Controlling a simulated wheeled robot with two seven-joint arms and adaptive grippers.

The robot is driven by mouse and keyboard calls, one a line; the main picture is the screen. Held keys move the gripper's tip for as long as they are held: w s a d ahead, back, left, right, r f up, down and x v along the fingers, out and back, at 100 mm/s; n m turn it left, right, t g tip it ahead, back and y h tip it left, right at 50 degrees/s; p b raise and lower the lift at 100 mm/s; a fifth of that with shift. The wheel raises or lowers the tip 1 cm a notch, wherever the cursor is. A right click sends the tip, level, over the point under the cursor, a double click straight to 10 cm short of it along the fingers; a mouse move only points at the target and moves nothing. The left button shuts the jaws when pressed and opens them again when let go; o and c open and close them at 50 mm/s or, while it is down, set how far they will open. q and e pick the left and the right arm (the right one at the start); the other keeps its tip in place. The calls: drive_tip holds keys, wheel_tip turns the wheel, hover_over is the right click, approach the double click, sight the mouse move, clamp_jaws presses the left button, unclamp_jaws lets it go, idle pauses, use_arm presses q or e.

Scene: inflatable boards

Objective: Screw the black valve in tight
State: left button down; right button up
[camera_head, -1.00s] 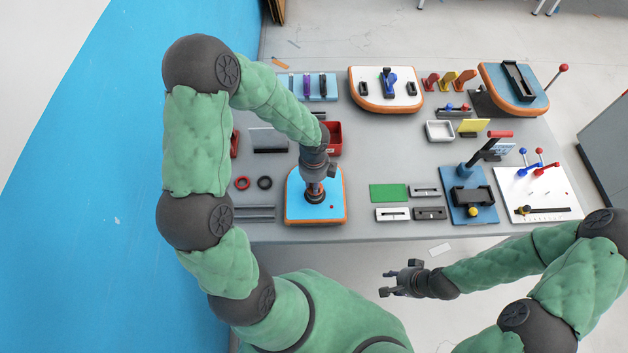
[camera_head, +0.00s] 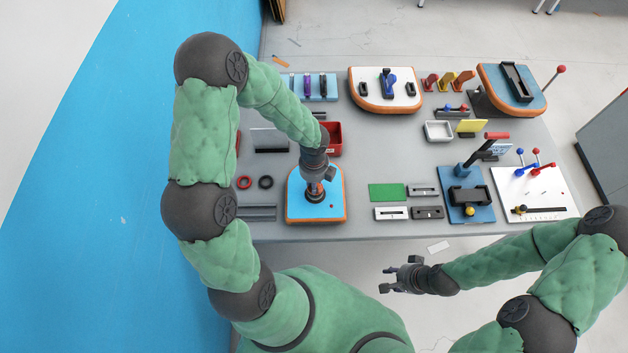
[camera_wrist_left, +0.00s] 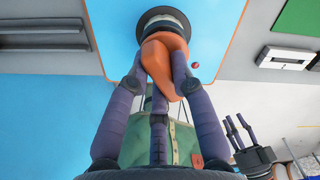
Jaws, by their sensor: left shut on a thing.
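The black valve (camera_wrist_left: 163,17) shows as a round dark collar on the small blue board (camera_wrist_left: 107,30) at the top of the left wrist view. An orange twisted piece (camera_wrist_left: 163,62) stands out from it. My left gripper (camera_wrist_left: 160,80) is shut on this piece, its dark fingers on both sides. In the head view my left gripper (camera_head: 314,190) points down at the blue, orange-edged board (camera_head: 335,212) and hides most of the valve. Whether the collar is seated flush cannot be told. My right gripper (camera_head: 388,281) is open and empty, in front of the table.
A red ring (camera_head: 244,182) and a black ring (camera_head: 265,182) lie left of the board. A red bin (camera_head: 334,136) stands behind it. A green plate (camera_head: 387,192) and slotted blocks lie to its right. The table's front edge is close to the board.

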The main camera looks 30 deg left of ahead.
use_arm(q)
drive_tip(key=shift+m+p, duration=0.65)
drive_tip(key=shift+m, duration=0.25)
drive_tip(key=shift+m+p, duration=1.05)
drive_tip(key=shift+m, duration=0.05)
drive_tip(key=shift+w+a+m+p, duration=0.1)
drive_tip(key=shift+m+p, duration=0.35)
drive_tip(key=shift+m, duration=0.15)
drive_tip(key=shift+r+m+p, duration=0.1)
drive_tip(key=shift+m+p, duration=0.65)
drive_tip(key=shift+m, duration=0.05)
drive_tip(key=shift+w+m+p, duration=0.1)
drive_tip(key=shift+m+p, duration=0.55)
drive_tip(key=shift+m, duration=0.25)
